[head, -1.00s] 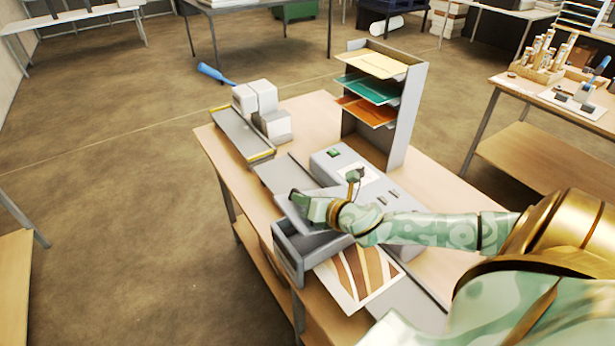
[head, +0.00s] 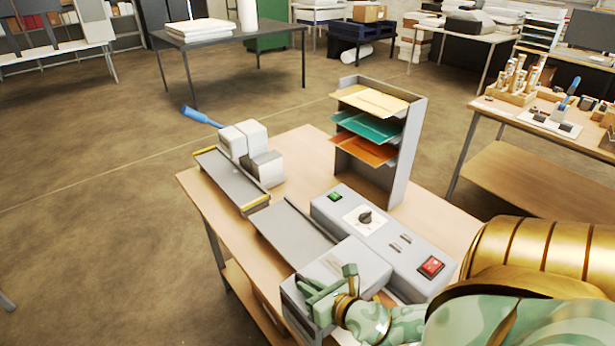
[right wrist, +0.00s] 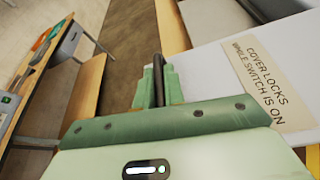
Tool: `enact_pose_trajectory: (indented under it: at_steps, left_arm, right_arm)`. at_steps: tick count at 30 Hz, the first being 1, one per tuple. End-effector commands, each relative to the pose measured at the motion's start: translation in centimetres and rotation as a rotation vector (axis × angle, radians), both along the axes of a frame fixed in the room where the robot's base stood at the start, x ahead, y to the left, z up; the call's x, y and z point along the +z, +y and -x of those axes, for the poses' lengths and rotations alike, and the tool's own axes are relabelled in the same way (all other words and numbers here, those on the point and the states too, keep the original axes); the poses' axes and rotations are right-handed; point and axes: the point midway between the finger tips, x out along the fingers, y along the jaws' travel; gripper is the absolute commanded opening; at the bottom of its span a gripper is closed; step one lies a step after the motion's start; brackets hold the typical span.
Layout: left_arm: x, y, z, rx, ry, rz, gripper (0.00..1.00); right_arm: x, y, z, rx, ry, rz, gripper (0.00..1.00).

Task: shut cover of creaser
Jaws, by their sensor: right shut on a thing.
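The creaser is a grey machine with a long control panel (head: 375,225) on the near part of the wooden table. Its grey cover (head: 348,264) lies over the box at the front; I cannot tell whether it is fully down. In the right wrist view the cover (right wrist: 220,60) carries a label (right wrist: 265,85) reading "COVER LOCKS WHILE SWITCH IS ON". My right gripper (head: 325,295) is at the cover's near edge. In the right wrist view it (right wrist: 158,88) is shut on a dark bar handle (right wrist: 157,75). My left gripper is out of view.
The panel has a green switch (head: 335,197), a knob (head: 365,217) and a red switch (head: 431,265). A grey plate (head: 290,230) lies left of the panel. A paper rack (head: 405,150) and white blocks (head: 250,150) stand behind. Floor left of the table is clear.

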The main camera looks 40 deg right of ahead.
Motion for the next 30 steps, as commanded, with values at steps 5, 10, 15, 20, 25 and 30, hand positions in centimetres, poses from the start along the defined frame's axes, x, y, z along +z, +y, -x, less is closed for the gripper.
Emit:
enact_pose_trajectory:
  at_steps: [5, 10, 15, 20, 25, 30]
  left_arm:
    - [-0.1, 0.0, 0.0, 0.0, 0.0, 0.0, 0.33]
    - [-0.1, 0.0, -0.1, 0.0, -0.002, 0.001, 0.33]
    - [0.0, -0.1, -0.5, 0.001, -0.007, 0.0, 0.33]
    - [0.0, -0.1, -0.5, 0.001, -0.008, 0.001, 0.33]
    - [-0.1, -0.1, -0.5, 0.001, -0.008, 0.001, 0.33]
    - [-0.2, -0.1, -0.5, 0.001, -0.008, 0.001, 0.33]
  right_arm:
    - [-0.6, 0.2, 0.4, 0.002, 0.016, -0.007, 0.19]
    - [-0.5, 0.1, 0.3, 0.001, 0.012, -0.006, 0.33]
    - [-0.4, 0.1, 0.3, 0.001, 0.01, -0.005, 0.33]
    - [0.1, 0.1, 1.7, 0.002, 0.013, -0.007, 0.33]
    - [1.5, 0.3, 5.3, 0.003, 0.016, -0.005, 0.33]
    - [3.1, 0.5, 9.5, 0.002, 0.018, -0.006, 0.33]
